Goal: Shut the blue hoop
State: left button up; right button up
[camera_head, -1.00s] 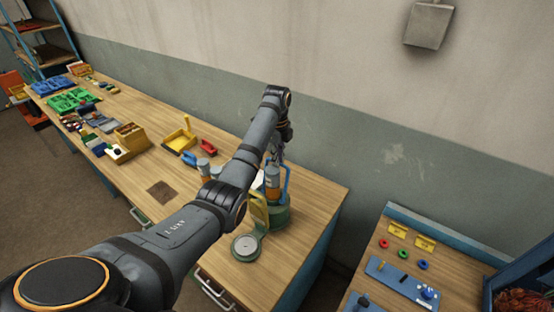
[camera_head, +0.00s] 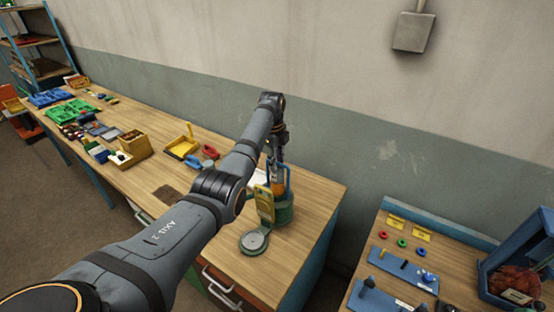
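The blue hoop (camera_head: 288,178) stands up on a round green base (camera_head: 284,212) near the right end of the long wooden table. An orange and grey cylinder (camera_head: 278,184) shows inside the hoop's outline. A yellow upright plate and a round grey disc (camera_head: 254,241) are at the front of the base. My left gripper (camera_head: 275,156) points down at the top of the hoop. It is small and dark, so I cannot tell whether its fingers touch the hoop or are open. My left forearm hides part of the table. My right gripper is not in view.
A yellow dustpan-like tray (camera_head: 182,147), blue and red pieces and a wooden box (camera_head: 135,145) lie further left. The wall (camera_head: 380,140) is close behind the hoop. A second table (camera_head: 440,271) with a blue crate (camera_head: 518,255) stands to the right, across a gap.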

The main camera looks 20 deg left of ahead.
pick_arm(q)
jog(key=shift+r, duration=0.4)
notch_tip(320, 180, up, 11)
jog(key=s, duration=0.1)
jog(key=shift+s+a+r, duration=0.15)
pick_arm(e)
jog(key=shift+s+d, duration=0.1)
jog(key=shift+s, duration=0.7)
